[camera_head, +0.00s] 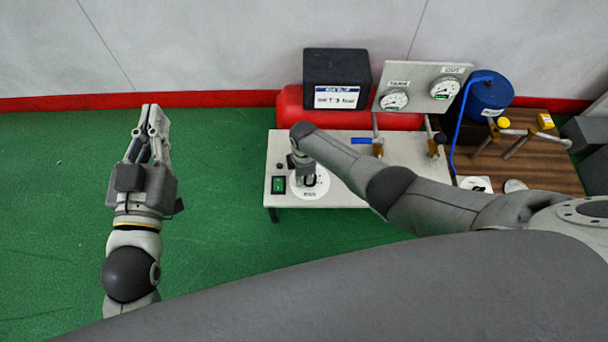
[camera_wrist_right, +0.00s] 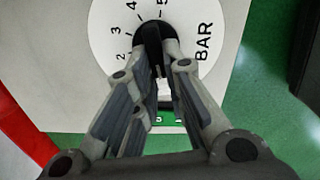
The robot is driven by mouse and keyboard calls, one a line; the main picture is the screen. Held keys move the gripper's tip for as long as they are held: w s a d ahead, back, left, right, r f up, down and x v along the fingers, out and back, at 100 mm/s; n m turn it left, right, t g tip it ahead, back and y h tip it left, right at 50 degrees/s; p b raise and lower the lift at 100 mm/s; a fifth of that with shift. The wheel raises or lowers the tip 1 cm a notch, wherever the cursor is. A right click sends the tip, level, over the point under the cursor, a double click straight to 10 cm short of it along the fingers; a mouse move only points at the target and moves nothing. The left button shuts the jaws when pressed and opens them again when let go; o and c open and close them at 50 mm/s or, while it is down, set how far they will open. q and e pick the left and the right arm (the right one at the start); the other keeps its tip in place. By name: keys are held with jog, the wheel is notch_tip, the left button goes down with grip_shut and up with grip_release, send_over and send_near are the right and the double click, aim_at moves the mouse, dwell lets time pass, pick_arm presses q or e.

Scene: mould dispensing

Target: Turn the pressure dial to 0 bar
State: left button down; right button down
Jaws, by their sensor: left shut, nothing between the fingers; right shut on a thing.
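The pressure dial is a black knob (camera_wrist_right: 153,36) on a round white scale (camera_wrist_right: 112,22) marked BAR. The digits 2, 3, 4 and 5 show in the right wrist view; my fingers hide the lower part of the scale. My right gripper (camera_wrist_right: 158,52) is shut on the knob. A small light mark shows on the knob between the fingers, but I cannot tell its exact reading. In the head view the scale (camera_head: 322,190) lies at the left of the white panel (camera_head: 345,150), partly under my right gripper (camera_head: 304,176). My left gripper (camera_head: 152,118) is shut and empty over the green floor.
A green switch (camera_head: 278,185) sits left of the dial. A blue container (camera_head: 488,95) stands right, by a wooden table (camera_head: 545,170). The left floor is clear.

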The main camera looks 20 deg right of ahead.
jog(key=c, duration=1.5)
grip_release()
notch_tip(320, 180, up, 12)
